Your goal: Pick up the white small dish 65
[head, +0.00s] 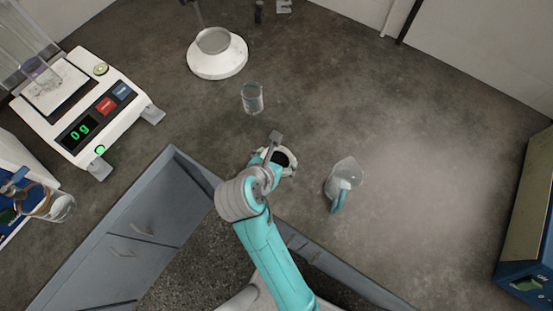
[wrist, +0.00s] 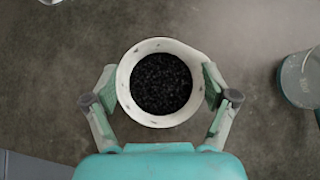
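The white small dish (wrist: 126,104) is filled with dark granules and sits between the two fingers of my gripper (wrist: 160,88) in the wrist view. One finger is on each side of it, right at its rim. I cannot tell whether the fingers press on the dish or stand just apart from it. The head view shows the white dish (head: 290,170) partly hidden by my gripper (head: 277,150). I cannot tell whether the dish rests on the counter or is slightly above it.
A glass jug with a teal handle (head: 343,178) stands close on the right. A glass beaker (head: 252,98) and a white round-based device (head: 217,57) are behind. A balance reading 0 g (head: 82,110) is at left. The counter at right is clear before a blue-yellow machine (head: 528,225).

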